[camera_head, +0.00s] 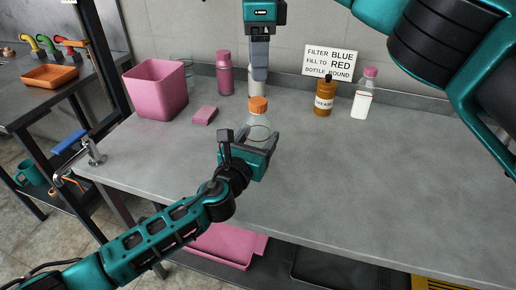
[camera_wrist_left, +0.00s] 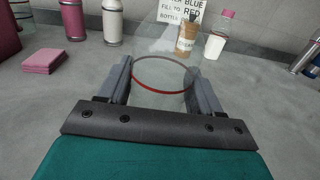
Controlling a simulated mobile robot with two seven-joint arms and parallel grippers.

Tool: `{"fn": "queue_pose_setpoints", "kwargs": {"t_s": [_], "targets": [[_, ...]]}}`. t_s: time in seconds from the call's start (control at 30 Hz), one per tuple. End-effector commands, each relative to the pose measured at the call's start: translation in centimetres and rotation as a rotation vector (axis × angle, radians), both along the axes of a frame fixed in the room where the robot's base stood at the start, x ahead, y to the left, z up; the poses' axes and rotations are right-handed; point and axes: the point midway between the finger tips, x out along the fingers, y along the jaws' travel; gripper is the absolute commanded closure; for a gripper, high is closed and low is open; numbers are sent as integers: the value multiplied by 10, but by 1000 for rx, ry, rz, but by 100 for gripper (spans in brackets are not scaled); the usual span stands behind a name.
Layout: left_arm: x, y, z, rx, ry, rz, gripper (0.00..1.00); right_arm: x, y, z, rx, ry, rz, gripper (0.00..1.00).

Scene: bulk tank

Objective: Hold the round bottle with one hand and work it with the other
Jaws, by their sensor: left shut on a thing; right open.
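The round bottle (camera_head: 258,127) is clear, with an orange cap (camera_head: 258,104), and stands upright near the middle of the worktop. My left gripper (camera_head: 259,146) is shut on its body from the front. In the left wrist view the clear bottle (camera_wrist_left: 165,75) shows between both fingers, with a red ring line around it. My right gripper (camera_head: 259,75) points straight down above the orange cap, open; the head view shows its fingers nearly edge-on. A sign (camera_head: 331,62) on the wall reads "FILTER BLUE, FILL TO RED, BOTTLE ROUND".
A brown bottle (camera_head: 324,98) and a white bottle with a pink cap (camera_head: 364,94) stand to the right. The right worktop (camera_head: 420,180) is clear.

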Motion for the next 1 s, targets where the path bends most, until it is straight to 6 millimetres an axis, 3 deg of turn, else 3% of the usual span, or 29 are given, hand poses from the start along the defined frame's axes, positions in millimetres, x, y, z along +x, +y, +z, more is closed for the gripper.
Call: {"fn": "queue_pose_setpoints", "kwargs": {"t_s": [0.13,0.37,1.0], "targets": [[0,0,0,0,1,0,100,0,0,0,0,0,-8,39],[0,0,-1,0,1,0,100,0,0,0,0,0,-212,39],[0,0,-1,0,1,0,100,0,0,0,0,1,-1410,39]]}}
